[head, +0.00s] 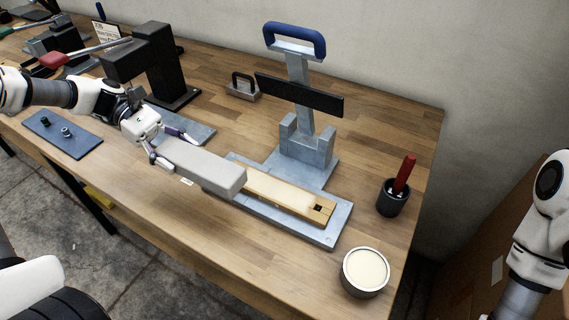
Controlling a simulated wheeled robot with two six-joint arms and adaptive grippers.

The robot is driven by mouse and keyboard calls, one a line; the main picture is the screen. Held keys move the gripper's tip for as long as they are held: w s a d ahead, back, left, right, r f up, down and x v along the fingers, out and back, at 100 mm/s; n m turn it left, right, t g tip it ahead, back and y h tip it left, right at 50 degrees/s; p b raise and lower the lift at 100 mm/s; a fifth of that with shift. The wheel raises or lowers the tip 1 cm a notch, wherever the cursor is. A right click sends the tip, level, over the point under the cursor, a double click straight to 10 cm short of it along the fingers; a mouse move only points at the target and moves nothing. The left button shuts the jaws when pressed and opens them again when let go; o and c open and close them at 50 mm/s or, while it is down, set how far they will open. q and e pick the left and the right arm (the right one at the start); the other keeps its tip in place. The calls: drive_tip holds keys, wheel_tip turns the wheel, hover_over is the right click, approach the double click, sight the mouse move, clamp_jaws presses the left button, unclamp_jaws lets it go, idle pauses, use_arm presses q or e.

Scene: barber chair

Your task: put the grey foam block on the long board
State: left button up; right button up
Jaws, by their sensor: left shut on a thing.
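The grey foam block (205,167) is a long pale grey bar. My left gripper (168,149) is shut on its left end, with one finger on each side. The block points to the right, and its far end overlaps the left part of the long board in the picture. The long board (285,194) is a narrow light wooden piece lying on a blue-grey base plate (322,236). I cannot tell whether the block touches the board; its left part is hidden. My right arm shows at the right edge, but its gripper is out of view.
A press with a blue handle (295,38) stands behind the board. A dark cup with a red-handled tool (392,198) and a round tin (366,272) stand to the right. A black stand (158,60) is behind my left gripper. Bare tabletop lies along the front.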

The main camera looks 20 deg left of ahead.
use_arm(q)
drive_tip(key=b, duration=0.1)
hover_over(256, 180)
drive_tip(key=shift+d+f, duration=0.1)
drive_tip(key=shift+f, duration=0.7)
wheel_tip(256, 180, down, 3)
drive_tip(key=shift+f, duration=0.2)
drive_tip(key=shift+f, duration=0.15)
drive_tip(key=o, duration=1.3)
drive_tip(key=shift+r, duration=0.3)
drive_tip(key=v, duration=1.2)
drive_tip(key=shift+f, duration=0.1)
